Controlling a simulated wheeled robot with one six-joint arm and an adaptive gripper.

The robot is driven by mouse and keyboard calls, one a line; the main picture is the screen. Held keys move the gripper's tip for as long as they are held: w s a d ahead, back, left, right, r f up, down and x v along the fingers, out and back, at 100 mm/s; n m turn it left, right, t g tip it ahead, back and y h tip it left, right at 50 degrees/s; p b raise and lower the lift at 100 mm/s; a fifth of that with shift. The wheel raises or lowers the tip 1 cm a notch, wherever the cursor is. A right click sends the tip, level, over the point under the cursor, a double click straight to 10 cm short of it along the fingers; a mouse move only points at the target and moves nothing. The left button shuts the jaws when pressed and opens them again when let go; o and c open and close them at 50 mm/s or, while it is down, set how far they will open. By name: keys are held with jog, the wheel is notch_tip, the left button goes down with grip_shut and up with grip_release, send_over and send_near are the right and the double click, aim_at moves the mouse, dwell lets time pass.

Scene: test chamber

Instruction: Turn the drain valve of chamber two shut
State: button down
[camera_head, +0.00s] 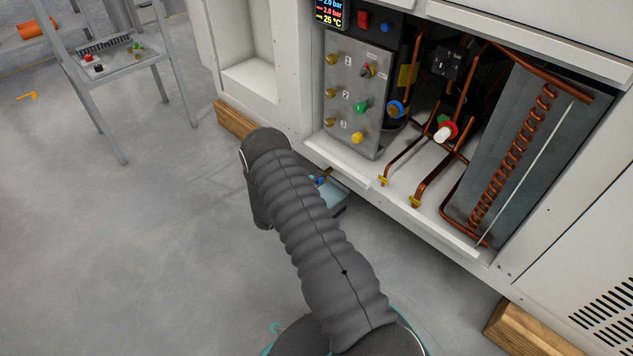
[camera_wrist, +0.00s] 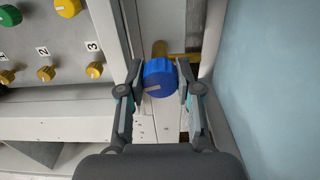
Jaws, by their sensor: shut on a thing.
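A blue round knob (camera_wrist: 154,80) with a white mark on its face sits on a brass fitting (camera_wrist: 160,48) in the wrist view. My gripper (camera_wrist: 161,78) is shut on this knob, one finger on each side of it. The white mark runs nearly level, tilted slightly. In the head view, a small blue and brass spot (camera_head: 322,179) shows below the cabinet's front edge, mostly hidden by my arm. I see no label on the knob, so I cannot tell its chamber number from the pictures.
A grey panel (camera_head: 345,118) holds brass, green and yellow knobs and the numbers 1, 2 and 3. Copper pipes (camera_head: 430,178) and a finned plate (camera_head: 575,125) fill the open cabinet. A pale blue surface (camera_wrist: 270,70) lies close right of my gripper. Open floor lies left.

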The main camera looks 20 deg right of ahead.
jog(key=shift+m, duration=1.3)
jog(key=c, duration=0.8)
grip_release()
jog(key=shift+d, duration=0.1)
jog(key=v, duration=1.2)
